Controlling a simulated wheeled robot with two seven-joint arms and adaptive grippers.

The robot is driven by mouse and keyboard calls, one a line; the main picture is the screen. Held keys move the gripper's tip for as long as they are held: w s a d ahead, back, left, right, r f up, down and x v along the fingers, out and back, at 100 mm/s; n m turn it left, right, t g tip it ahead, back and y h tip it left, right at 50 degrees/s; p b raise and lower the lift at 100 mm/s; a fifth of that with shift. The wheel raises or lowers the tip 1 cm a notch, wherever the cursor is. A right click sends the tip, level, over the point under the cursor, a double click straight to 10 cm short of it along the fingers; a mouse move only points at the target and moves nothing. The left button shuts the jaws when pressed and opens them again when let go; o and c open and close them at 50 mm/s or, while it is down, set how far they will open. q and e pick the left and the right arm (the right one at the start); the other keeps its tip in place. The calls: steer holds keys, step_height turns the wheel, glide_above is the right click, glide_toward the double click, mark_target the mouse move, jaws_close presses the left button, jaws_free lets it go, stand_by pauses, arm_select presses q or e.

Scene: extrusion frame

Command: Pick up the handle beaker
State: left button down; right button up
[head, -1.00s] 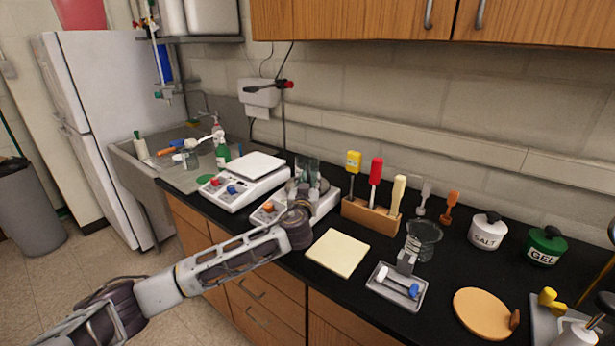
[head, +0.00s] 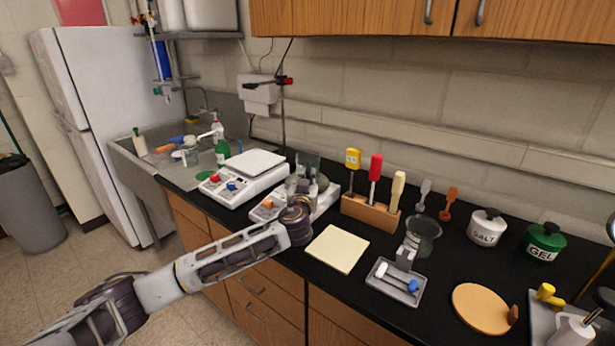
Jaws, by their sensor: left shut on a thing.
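My left arm reaches in from the lower left, and its wrist partly hides the left gripper (head: 303,187) at the hotplate (head: 327,203). The left gripper is shut on a clear glass beaker (head: 308,161), which I take to be the handle beaker. The glass shows just above and behind the fingers; its handle and base are hidden, so I cannot tell whether it is clear of the plate. My right gripper cannot be made out.
A white balance (head: 258,162) stands left of the gripper. A tool block (head: 370,213), a cream pad (head: 338,249), a grey tray (head: 397,285) and another glass beaker (head: 425,231) stand to the right. Salt (head: 487,229) and gel (head: 544,243) jars are farther right.

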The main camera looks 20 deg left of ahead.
arm_select(q)
steer(key=shift+r, duration=0.2)
steer(key=shift+r, duration=4.7)
steer(key=shift+r, duration=0.1)
steer(key=c, duration=2)
jaws_free()
steer(key=shift+c, duration=0.2)
jaws_close()
